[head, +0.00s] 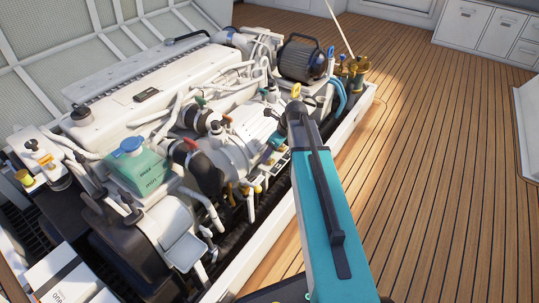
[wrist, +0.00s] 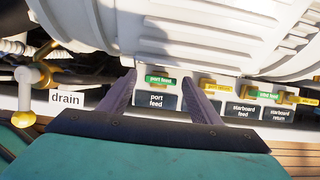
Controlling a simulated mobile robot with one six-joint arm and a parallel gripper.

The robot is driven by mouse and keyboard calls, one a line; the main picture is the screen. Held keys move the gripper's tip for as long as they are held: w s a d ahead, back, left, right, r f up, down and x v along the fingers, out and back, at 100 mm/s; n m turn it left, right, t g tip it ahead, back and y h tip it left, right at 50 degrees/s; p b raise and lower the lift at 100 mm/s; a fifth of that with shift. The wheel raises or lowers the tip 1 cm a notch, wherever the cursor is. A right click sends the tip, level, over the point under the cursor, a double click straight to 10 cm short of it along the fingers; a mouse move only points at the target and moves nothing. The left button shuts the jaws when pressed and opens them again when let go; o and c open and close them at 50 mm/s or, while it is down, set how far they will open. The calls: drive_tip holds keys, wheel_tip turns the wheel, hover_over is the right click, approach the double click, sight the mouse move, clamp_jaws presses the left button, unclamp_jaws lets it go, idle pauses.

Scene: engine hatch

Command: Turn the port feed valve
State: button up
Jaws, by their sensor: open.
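The port feed valve shows in the wrist view as a green tag reading "port feed" (wrist: 160,80) under a white ribbed housing. A dark placard reading "port feed" (wrist: 157,101) sits just below it. My gripper (wrist: 165,84) is open and empty, with one finger on each side of the tag and placard. I cannot tell whether the fingers touch anything. The valve's handle is not clear behind the tag.
A yellow tag (wrist: 217,86) is close by my right finger. Right of it are the starboard feed placard (wrist: 244,110) and the starboard return placard (wrist: 279,114). A drain label (wrist: 66,99) and a pale lever (wrist: 26,95) are at left. Wooden deck (head: 440,130) is clear at right.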

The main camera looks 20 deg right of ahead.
drive_tip(key=shift+c, duration=0.5)
drive_tip(key=shift+f, duration=0.1)
drive_tip(key=c, duration=0.9)
drive_tip(key=shift+c, duration=0.2)
drive_tip(key=shift+r+n+p, duration=0.2)
drive_tip(key=shift+n+p, duration=0.1)
drive_tip(key=shift+p, duration=0.75)
drive_tip(key=shift+n+y+p, duration=0.3)
drive_tip(key=shift+n+p, duration=0.3)
drive_tip(key=shift+p, duration=0.65)
drive_tip(key=shift+n+g+p, duration=0.4)
drive_tip(key=shift+n+p, duration=0.1)
drive_tip(key=shift+p, duration=0.35)
drive_tip(key=shift+f, duration=0.2)
drive_tip(key=shift+a+y, duration=0.1)
drive_tip(key=shift+y, duration=0.2)
